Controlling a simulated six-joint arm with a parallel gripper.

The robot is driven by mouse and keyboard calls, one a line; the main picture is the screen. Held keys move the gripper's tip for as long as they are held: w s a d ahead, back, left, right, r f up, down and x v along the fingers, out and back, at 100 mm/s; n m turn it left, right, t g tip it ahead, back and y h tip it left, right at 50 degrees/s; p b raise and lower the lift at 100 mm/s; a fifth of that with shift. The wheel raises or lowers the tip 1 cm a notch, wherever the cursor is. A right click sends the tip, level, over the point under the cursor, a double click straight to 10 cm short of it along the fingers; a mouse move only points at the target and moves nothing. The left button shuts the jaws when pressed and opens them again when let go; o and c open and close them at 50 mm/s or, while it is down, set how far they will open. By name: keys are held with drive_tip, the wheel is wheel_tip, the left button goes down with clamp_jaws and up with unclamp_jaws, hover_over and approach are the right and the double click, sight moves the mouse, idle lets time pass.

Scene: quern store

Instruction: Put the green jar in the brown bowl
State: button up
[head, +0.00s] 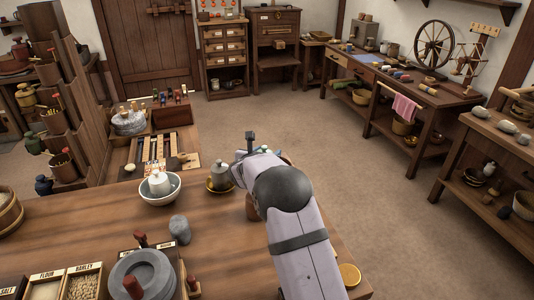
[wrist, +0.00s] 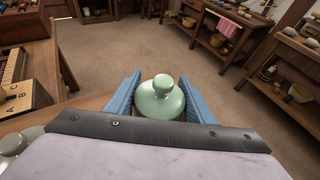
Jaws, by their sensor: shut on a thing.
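The green jar (wrist: 161,103) is pale green with a round knob on its lid. In the wrist view it sits upright between the blue fingers of my gripper (wrist: 159,80), which is shut on it. In the head view my gripper (head: 266,153) is beyond the table's far edge side, and my arm hides most of the jar. A brown vessel (head: 252,208) stands on the table, partly hidden by my arm; I cannot tell whether it is the brown bowl.
A white bowl (head: 160,198) holds a pale lidded jar. A grey jar (head: 219,173) stands on a yellow-brown dish (head: 210,187). A grey stone cylinder (head: 180,229), a quern (head: 143,277) and grain boxes (head: 84,284) are nearer. A wooden tub (head: 8,213) stands far left.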

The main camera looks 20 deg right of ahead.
drive_tip(key=shift+f, duration=0.15)
drive_tip(key=o, duration=1.3)
drive_tip(key=shift+o, duration=0.2)
drive_tip(key=shift+r+p, duration=0.6)
drive_tip(key=shift+r, duration=0.1)
drive_tip(key=b+v, duration=0.1)
drive_tip(key=v, duration=1.1)
drive_tip(key=shift+f+b, duration=0.3)
drive_tip(key=shift+b, duration=0.1)
